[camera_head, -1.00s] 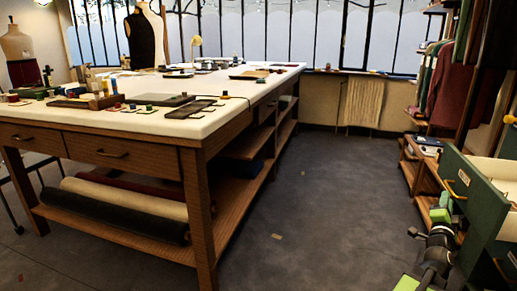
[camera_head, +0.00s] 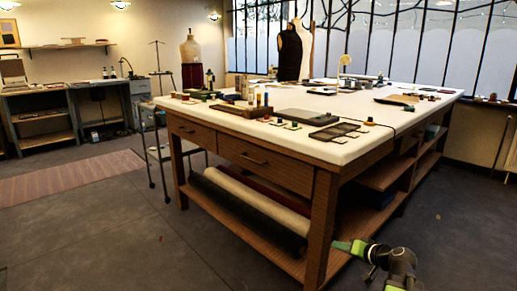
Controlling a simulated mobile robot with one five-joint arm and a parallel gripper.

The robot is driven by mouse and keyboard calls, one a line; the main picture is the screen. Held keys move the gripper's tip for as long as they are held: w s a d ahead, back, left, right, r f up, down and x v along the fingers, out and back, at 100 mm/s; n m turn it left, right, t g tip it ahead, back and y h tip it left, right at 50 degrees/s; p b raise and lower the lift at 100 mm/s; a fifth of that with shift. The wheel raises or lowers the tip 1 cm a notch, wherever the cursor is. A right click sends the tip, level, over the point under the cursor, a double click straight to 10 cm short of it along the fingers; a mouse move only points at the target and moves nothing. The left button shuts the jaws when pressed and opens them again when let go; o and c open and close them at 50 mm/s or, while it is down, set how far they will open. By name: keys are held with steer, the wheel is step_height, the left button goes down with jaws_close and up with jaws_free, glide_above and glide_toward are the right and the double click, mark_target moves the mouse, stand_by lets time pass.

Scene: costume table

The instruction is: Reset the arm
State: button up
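My gripper (camera_head: 350,247) shows at the lower right as a green-tipped end on the black and grey arm. It points left, in front of the right front leg of the costume table (camera_head: 375,150). It is too small to tell whether its fingers are open or shut. I see no object clearly held in it. The lower part of my arm is cut off by the bottom edge of the picture.
The table top carries trays, spools and small items. Rolls of fabric (camera_head: 250,207) lie on its lower shelf. A metal chair (camera_head: 160,150) stands at its left. A desk (camera_head: 40,115) is at the back left. The floor at left, with a pink rug (camera_head: 70,178), is clear.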

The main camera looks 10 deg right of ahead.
steer(key=s+a+f+n+g+h+p, duration=0.1)
steer(key=s+a+f+g, duration=0.25)
steer(key=a, duration=0.55)
steer(key=s+a+f+n+g+h+p, duration=0.1)
steer(key=s+a+f+n+g+h, duration=0.15)
steer(key=s+a+g, duration=0.4)
steer(key=s+a+f+n+g+h+p, duration=0.15)
steer(key=a+f, duration=0.25)
steer(key=a, duration=0.6)
step_height(320, 180, up, 38)
steer(key=w+y+p, duration=0.1)
steer(key=p, duration=3.5)
steer(key=shift+d+m+p, duration=0.3)
steer(key=shift+m+p, duration=0.1)
steer(key=shift+w, duration=0.1)
